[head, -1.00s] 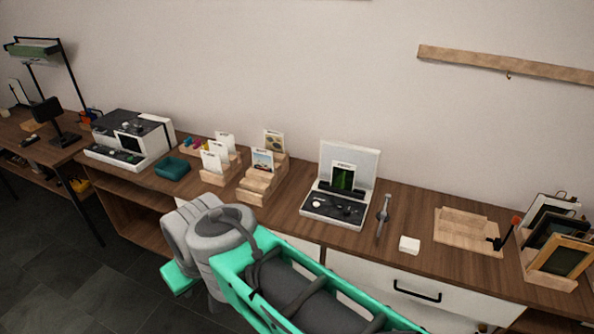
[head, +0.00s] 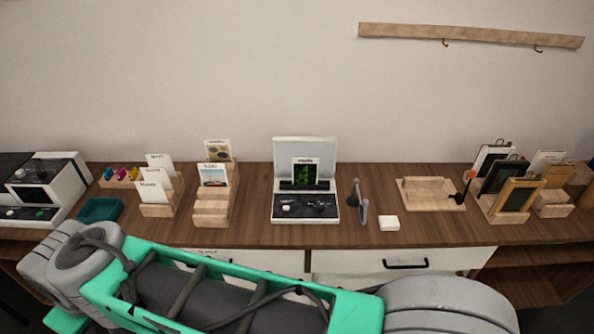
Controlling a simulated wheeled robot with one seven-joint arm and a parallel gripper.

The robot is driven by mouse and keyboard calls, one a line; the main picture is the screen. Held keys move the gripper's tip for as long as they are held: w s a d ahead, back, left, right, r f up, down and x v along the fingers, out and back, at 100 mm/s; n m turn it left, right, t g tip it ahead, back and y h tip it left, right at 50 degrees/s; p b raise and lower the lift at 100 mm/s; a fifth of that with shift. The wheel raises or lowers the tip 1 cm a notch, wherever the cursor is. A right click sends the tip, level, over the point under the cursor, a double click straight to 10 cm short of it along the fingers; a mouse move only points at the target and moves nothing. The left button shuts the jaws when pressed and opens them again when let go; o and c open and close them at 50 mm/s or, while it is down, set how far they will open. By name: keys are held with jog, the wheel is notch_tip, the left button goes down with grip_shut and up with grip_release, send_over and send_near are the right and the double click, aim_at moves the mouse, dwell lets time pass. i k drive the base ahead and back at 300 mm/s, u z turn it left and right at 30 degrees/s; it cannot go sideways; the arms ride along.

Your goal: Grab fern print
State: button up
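A small print with a white border and a dark picture with green in it, likely the fern print (head: 306,172), stands upright at the middle of the counter. It rests in a dark holder on a white device (head: 277,178) with a tall back panel and a black lower panel. The print's lower edge is hidden by the holder. My gripper is not in view; only green and grey links of my arm cross the bottom of the head view, in front of the counter and apart from the print.
Wooden card racks (head: 212,207) stand left of the device. To its right are a grey upright tool (head: 363,203), a white block (head: 389,223), a wooden tray (head: 431,203) and a rack with framed pictures (head: 518,195). A white drawer front (head: 345,263) is below.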

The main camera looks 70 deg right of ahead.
aim_at(304, 170)
jog(key=z, duration=0.55)
jog(key=i, duration=0.7)
jog(key=z, duration=1)
jog(key=i, duration=0.25)
jog(key=z, duration=0.25)
